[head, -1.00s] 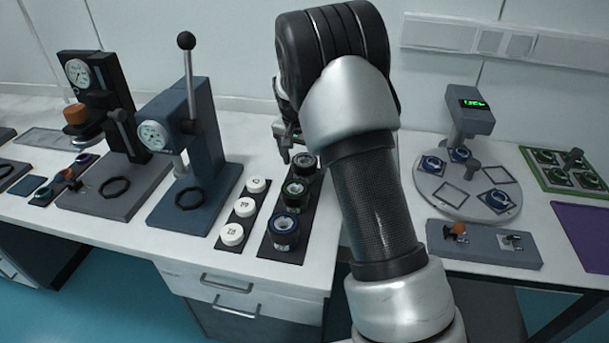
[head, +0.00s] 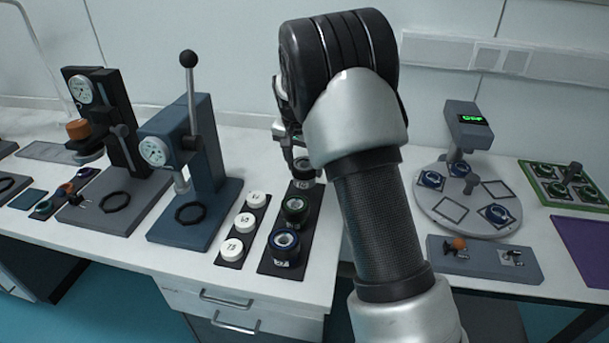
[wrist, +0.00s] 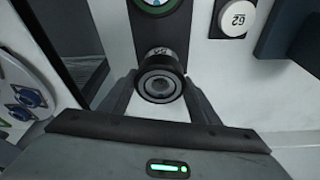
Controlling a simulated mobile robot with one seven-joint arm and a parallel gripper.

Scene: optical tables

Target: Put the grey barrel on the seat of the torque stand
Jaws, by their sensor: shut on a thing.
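The grey barrel (head: 303,168), a short dark cylinder with a grey band, is at the far end of a black mat (head: 275,265). In the wrist view the barrel (wrist: 161,82) sits between the two fingers of my gripper (wrist: 161,92), which is shut on it. In the head view my gripper (head: 297,152) is partly hidden behind my arm. I cannot tell whether the barrel is clear of the mat. Two dial stands are at the left: a blue lever stand (head: 202,140) and a black stand with an orange knob (head: 112,105). Each has a dark ring on its base; neither is labelled.
A green-ringed barrel (head: 295,209) and a blue-ringed barrel (head: 285,246) stand on the same mat. White numbered caps (head: 245,222) stand left of them. At right are a round plate (head: 470,225), a grey fixture (head: 485,261) and a green tray (head: 566,185).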

